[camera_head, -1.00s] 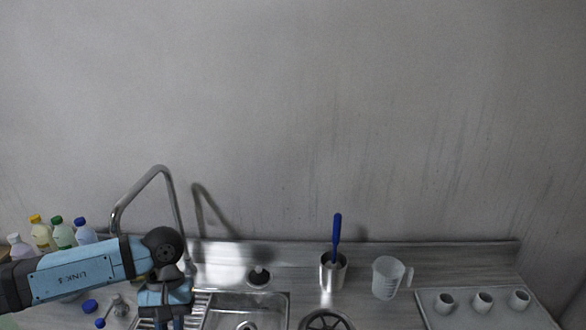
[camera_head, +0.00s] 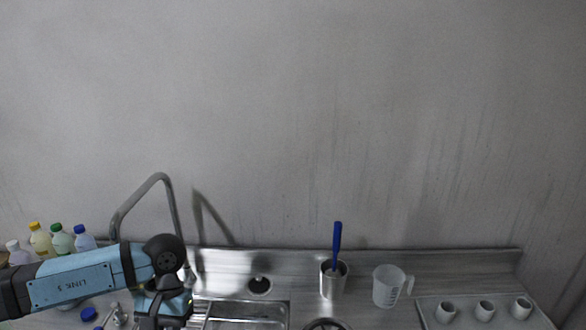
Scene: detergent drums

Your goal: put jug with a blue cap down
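A blue cap (camera_head: 88,314) shows at the lower left edge, below my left arm; the body under it is mostly hidden or cut off, so I cannot tell if it is the jug. A bottle with a blue cap (camera_head: 84,240) stands at the back left, partly behind my arm. My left arm comes in from the left and bends down at the wrist beside the sink. Its fingertips lie below the picture's edge, and what they hold cannot be seen. My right gripper is not in view.
Bottles with green (camera_head: 62,239) and yellow (camera_head: 40,239) caps stand at the back left. A curved tap (camera_head: 145,193) rises behind my arm. The sink (camera_head: 240,311), a steel cup (camera_head: 333,280) with a blue-handled tool, a measuring jug (camera_head: 388,287) and a cup tray (camera_head: 470,319) line the counter.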

